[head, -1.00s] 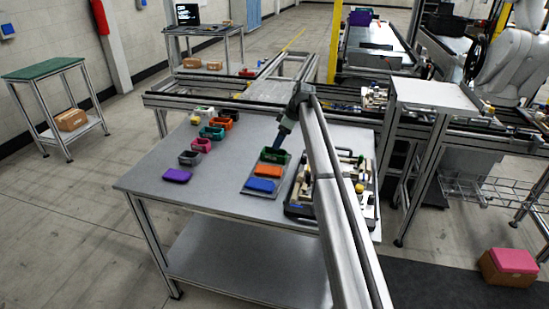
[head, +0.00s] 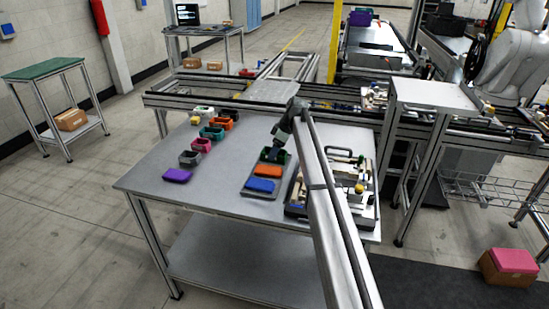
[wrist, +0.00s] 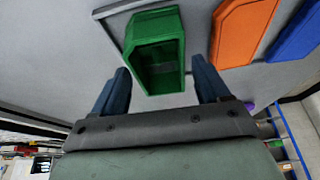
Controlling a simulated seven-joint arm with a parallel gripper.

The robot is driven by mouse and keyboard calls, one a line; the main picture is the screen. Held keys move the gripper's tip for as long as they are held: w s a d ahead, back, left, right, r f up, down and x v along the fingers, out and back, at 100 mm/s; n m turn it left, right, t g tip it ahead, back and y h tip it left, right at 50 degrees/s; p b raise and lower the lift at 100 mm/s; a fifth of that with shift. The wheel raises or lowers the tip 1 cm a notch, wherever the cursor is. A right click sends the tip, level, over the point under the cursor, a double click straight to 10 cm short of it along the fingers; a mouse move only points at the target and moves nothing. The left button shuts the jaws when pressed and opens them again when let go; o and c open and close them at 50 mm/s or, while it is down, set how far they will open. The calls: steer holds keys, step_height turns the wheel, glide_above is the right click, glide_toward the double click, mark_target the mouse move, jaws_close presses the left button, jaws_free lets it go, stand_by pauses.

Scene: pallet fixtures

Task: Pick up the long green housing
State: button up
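The long green housing (wrist: 157,80) is an open-topped box with one pointed end, lying at the end of a row on a flat plate in the wrist view. In the head view the green housing (head: 284,157) is partly hidden by my gripper (head: 273,154). In the wrist view my gripper (wrist: 160,90) is open, with one blue finger on each side of the housing's near end. I see gaps between the fingers and its walls. Nothing is held.
An orange housing (head: 268,171) and a blue one (head: 261,185) lie beside it on the grey plate (head: 249,194). A fixture tray (head: 357,153) with several parts stands close on the right. Several coloured housings stand in a row on the left, with a purple one (head: 177,175) nearest.

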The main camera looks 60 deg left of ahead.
steer(key=c, duration=0.9)
steer(key=shift+r, duration=0.1)
steer(key=shift+c, duration=0.2)
steer(key=shift+r, duration=0.55)
step_height(320, 180, up, 7)
steer(key=w+d+r+m, duration=0.1)
steer(key=w+d+r, duration=0.1)
steer(key=w+d, duration=0.5)
steer(key=w+d+n, duration=0.1)
steer(key=w+d, duration=0.9)
steer(key=d, duration=0.4)
steer(key=shift+w+f+n, duration=0.3)
steer(key=shift+w+f, duration=0.1)
steer(key=shift+f, duration=0.05)
